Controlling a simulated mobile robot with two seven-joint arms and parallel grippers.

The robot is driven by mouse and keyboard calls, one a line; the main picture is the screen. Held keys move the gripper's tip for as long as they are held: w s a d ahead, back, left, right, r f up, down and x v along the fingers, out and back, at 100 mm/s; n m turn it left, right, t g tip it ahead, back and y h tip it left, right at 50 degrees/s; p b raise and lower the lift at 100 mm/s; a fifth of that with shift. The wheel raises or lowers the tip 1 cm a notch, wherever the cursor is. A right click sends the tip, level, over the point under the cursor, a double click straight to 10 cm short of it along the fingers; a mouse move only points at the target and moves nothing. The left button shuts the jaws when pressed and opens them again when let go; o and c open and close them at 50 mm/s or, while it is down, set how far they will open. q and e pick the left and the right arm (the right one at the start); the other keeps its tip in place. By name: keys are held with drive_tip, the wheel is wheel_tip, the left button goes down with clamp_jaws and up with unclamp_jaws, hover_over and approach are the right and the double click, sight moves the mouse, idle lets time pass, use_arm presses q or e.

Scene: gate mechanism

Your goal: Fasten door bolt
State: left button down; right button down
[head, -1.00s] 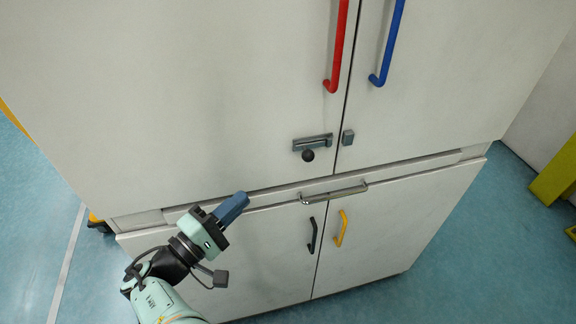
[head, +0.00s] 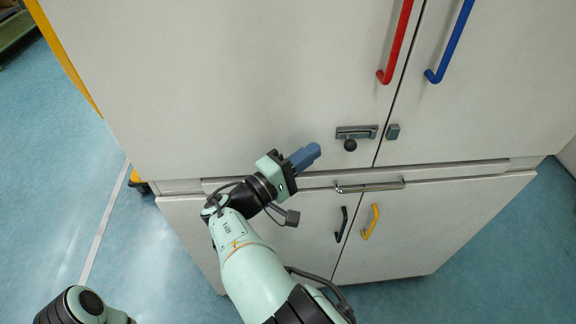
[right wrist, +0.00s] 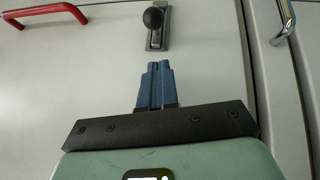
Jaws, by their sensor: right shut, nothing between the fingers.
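The door bolt (head: 356,132) is a grey metal bolt with a round black knob (head: 350,145), mounted low on the left upper door. Its grey catch block (head: 393,131) sits on the right door across the seam, with a gap between bolt and block. My right gripper (head: 312,152) is shut and empty, a little left of the knob and apart from it. In the right wrist view the blue fingers (right wrist: 156,84) are together and point at the bolt (right wrist: 155,38), whose black knob (right wrist: 153,17) stands just beyond the tips. My left gripper is not in view.
A red handle (head: 396,42) and a blue handle (head: 450,42) are on the upper doors. A metal drawer handle (head: 369,187) is below the bolt. Black (head: 341,225) and yellow (head: 371,221) handles are on the lower doors. The door face around the bolt is clear.

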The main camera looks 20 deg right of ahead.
sight(344, 142)
drive_tip(key=d, duration=0.1)
drive_tip(key=s+d, duration=0.1)
drive_tip(key=d, duration=0.1)
drive_tip(key=shift+s+d+r, duration=0.2)
drive_tip(key=shift+d+r, duration=0.15)
drive_tip(key=shift+r, duration=0.05)
drive_tip(key=shift+d, duration=0.1)
drive_tip(key=d, duration=0.2)
drive_tip(key=s+d, duration=0.1)
drive_tip(key=d, duration=0.1)
drive_tip(key=shift+p, duration=0.35)
drive_tip(key=shift+a, duration=0.1)
